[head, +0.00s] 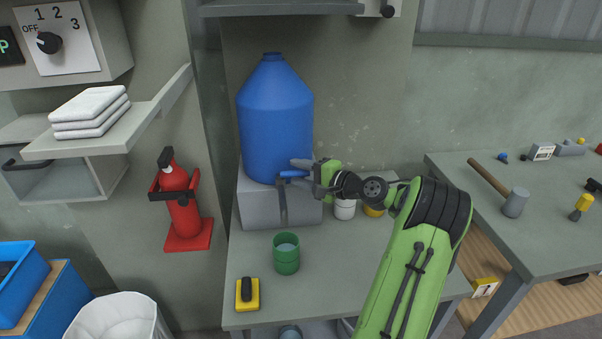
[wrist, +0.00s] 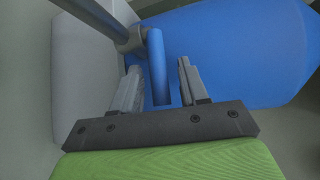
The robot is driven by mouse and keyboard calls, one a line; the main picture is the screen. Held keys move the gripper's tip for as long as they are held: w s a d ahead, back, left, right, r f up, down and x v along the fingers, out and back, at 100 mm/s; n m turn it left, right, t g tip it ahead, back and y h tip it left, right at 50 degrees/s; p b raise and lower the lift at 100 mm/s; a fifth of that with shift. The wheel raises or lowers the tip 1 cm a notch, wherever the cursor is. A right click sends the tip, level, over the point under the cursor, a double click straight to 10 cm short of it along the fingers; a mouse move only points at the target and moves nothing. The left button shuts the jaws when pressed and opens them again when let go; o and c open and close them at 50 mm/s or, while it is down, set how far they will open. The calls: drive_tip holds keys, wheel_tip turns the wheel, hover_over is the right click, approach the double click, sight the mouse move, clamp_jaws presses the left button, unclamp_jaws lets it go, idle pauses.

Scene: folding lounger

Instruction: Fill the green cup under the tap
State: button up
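The green cup (head: 286,262) stands upright on the bench, just below the grey tap spout (head: 282,208) in the head view. A grey-blue surface shows inside it; I cannot tell whether this is water. The blue tap lever (head: 292,173) sticks out in front of the blue water container (head: 274,120). My gripper (head: 302,173) is at the lever. In the wrist view, the lever (wrist: 157,65) lies between the two open fingers (wrist: 158,88), with a gap on the right finger's side. The spout (wrist: 95,18) also shows there. The cup is not in the wrist view.
The container sits on a grey block (head: 262,210) on the bench (head: 355,262). White and yellow jars (head: 345,209) stand behind my arm. A second table (head: 550,225) with a hammer is at right.

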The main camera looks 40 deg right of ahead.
drive_tip(key=p+v, duration=0.3)
drive_tip(key=v, duration=1.2)
drive_tip(key=shift+s, duration=0.4)
idle(0.6)
